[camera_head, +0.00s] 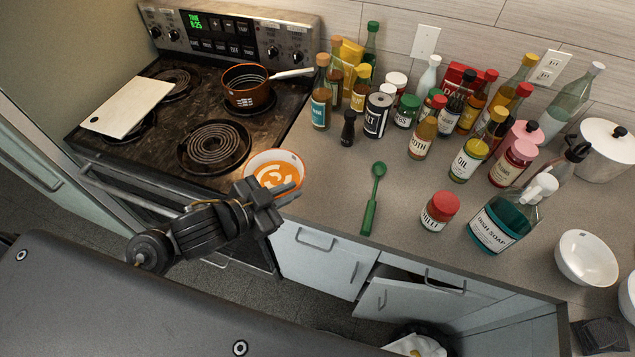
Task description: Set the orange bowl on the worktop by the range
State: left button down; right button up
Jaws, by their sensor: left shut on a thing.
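The orange bowl (262,160), orange inside with white markings and a pale rim, is at the seam between the range and the worktop (330,190), by its front edge. My left gripper (283,193) is at the bowl's near side, shut on its near rim. The gripper hides that part of the bowl. I cannot tell whether the bowl's base touches the surface. The range (190,180) is on the left, with dark coil burners. My right gripper is not in view.
An orange-brown saucepan (247,92) sits on a back burner, and a white board (127,107) lies across the left burners. Bottles crowd the back. A cabinet door (400,305) hangs open below.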

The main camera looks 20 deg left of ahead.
pick_arm(q)
jog(key=shift+w+d+f+b, duration=0.8)
jog(key=shift+w+f+b, duration=0.65)
jog(key=shift+w, duration=0.6)
jog(key=shift+w+d+f+b, duration=0.85)
jog(key=shift+w+f+b, duration=0.25)
jog(key=shift+w+f, duration=0.8)
jog(key=shift+w+d+f+b, duration=0.8)
jog(key=shift+w+f+b, duration=0.55)
jog(key=shift+w, duration=0.85)
jog(key=shift+w+f, duration=0.1)
jog(key=shift+f, duration=1.6)
jog(key=c, duration=1.5)
grip_release()
jog(key=shift+f, duration=0.1)
